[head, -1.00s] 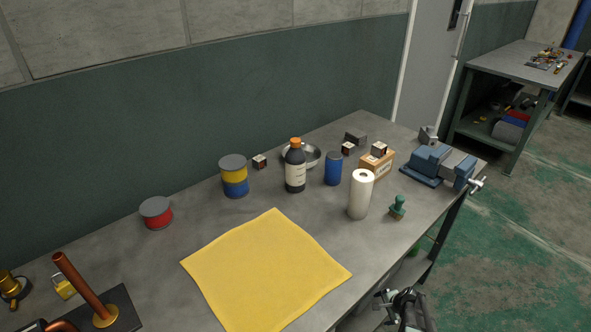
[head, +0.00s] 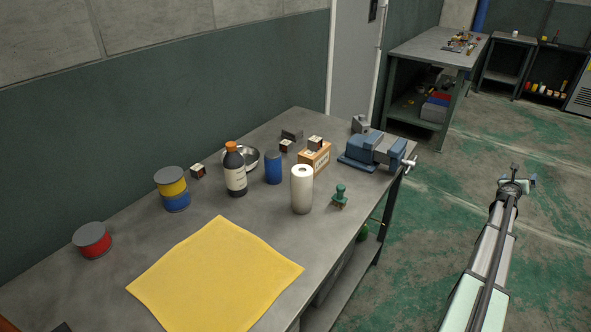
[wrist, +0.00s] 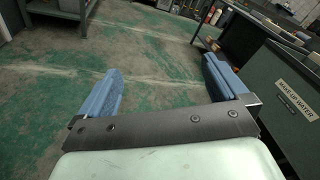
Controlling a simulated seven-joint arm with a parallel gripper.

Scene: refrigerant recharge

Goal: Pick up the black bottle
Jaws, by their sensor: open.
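The black bottle (head: 236,172) stands upright on the grey workbench in the head view, with an orange cap and a pale label. It stands in front of a metal bowl (head: 249,158), left of a blue can (head: 273,168). My gripper (wrist: 160,92) shows in the wrist view with its two blue fingers wide apart and nothing between them. It faces the green-stained floor, and the bottle is not in that view. In the head view my arm (head: 490,260) extends over the floor right of the bench, well away from the bottle.
A paper roll (head: 302,190), a green-handled stamp (head: 339,197), a cardboard box (head: 314,159) and a blue vise (head: 375,152) stand right of the bottle. A flat yellow cloth (head: 215,275) lies in front.

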